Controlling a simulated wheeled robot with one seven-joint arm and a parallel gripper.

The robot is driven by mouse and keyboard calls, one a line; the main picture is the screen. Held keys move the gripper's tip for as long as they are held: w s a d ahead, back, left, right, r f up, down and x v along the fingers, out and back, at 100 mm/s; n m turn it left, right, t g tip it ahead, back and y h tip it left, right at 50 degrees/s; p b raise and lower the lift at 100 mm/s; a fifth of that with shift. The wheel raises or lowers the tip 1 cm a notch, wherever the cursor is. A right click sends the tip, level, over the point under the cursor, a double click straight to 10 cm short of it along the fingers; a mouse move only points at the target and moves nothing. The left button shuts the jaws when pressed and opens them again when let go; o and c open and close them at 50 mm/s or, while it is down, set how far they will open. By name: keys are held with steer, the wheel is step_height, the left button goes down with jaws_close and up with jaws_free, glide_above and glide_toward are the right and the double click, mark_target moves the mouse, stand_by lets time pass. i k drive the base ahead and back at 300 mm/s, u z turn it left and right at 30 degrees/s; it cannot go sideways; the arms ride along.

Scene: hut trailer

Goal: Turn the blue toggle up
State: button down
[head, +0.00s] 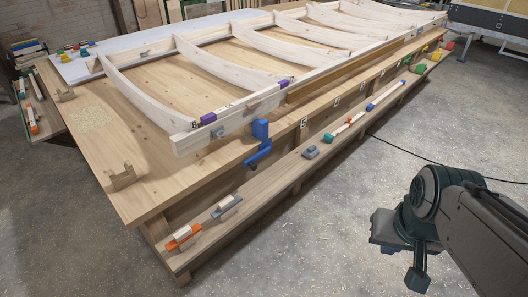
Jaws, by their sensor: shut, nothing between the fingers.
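The blue toggle (261,131) is on the near long edge of the wooden workbench (150,195), close to the near corner of the white wooden frame. It has a block-like upper part, and a bent lower part hangs below the bench edge, slanting down and to the left. My gripper (417,280) is at the lower right, over the concrete floor. It is dark, points downward, and is shut and empty. It is well apart from the toggle, to its right and nearer to me.
A low shelf (285,185) runs along the bench's near side. It carries an orange clamp (183,238), a grey clamp (227,207), a grey-blue block (310,152) and a blue bar (386,95). Purple pieces sit on the frame (185,142). A black cable (440,165) crosses the open floor.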

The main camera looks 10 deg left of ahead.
mark_target(249, 162)
steer(key=u, duration=0.7)
steer(key=i, duration=0.7)
steer(key=u, duration=1)
steer(key=i, duration=0.4)
steer(key=u, duration=0.1)
